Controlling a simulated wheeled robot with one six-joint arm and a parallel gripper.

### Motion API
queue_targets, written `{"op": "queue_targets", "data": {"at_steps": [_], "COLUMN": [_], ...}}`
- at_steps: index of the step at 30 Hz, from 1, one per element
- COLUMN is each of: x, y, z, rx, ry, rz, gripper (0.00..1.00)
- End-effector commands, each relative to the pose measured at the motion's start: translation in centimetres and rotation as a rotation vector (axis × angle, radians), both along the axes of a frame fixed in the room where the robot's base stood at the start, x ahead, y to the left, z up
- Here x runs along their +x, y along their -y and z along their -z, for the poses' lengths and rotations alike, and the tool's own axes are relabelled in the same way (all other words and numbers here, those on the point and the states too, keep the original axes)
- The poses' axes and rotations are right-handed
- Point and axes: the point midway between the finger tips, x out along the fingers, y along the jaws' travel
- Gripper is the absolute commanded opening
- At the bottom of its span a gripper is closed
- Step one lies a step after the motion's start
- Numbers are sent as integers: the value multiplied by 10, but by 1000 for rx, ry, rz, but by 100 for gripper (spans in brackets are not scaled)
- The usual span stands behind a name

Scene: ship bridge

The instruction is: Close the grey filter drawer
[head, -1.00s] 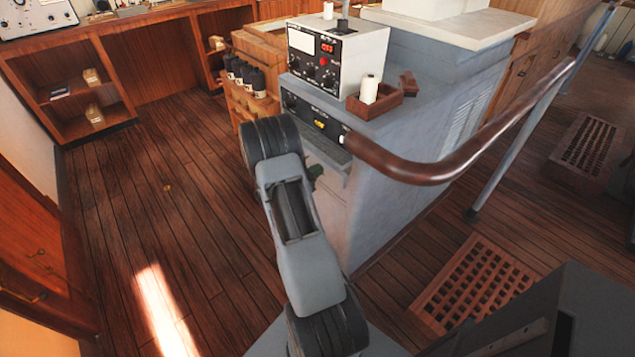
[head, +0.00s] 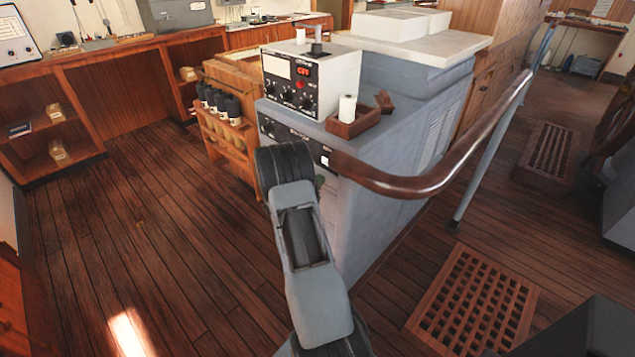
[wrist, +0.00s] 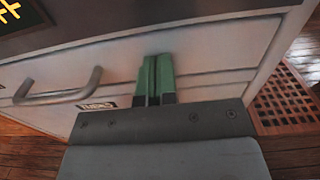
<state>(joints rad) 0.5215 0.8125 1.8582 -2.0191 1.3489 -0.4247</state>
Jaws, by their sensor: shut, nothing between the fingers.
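The grey filter drawer (wrist: 205,92) shows in the wrist view as a pale grey front with a bar handle (wrist: 60,92) at the left and a small label (wrist: 97,105) below it. My gripper (wrist: 157,62) has its two green fingers together, right of the handle and label. The fingertips are at the drawer front; I cannot tell whether they touch it. How far the drawer stands out is unclear. In the head view my arm hides most of the drawer area on the grey cabinet (head: 385,180).
A brown handrail (head: 420,187) curves in front of the cabinet, close to my arm's right side. A meter box (head: 308,80) and a wooden tray (head: 353,122) stand on the cabinet. A wooden bottle rack (head: 225,135) is to its left. Floor is clear at left; a grating (head: 475,298) lies at right.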

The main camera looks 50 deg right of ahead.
Motion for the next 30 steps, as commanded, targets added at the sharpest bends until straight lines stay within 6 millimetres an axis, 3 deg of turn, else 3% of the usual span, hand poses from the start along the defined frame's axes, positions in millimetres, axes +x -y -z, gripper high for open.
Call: {"op": "queue_targets", "data": {"at_steps": [3, 7, 21, 30], "x": [-1, -1, 3, 2], "y": [3, -9, -106, -136], "z": [-5, -5, -2, -1], "rx": [-9, -9, -5, -4], "ry": [8, 7, 3, 1], "rz": [6, 6, -2, 4], "gripper": [0, 0, 0, 0]}}
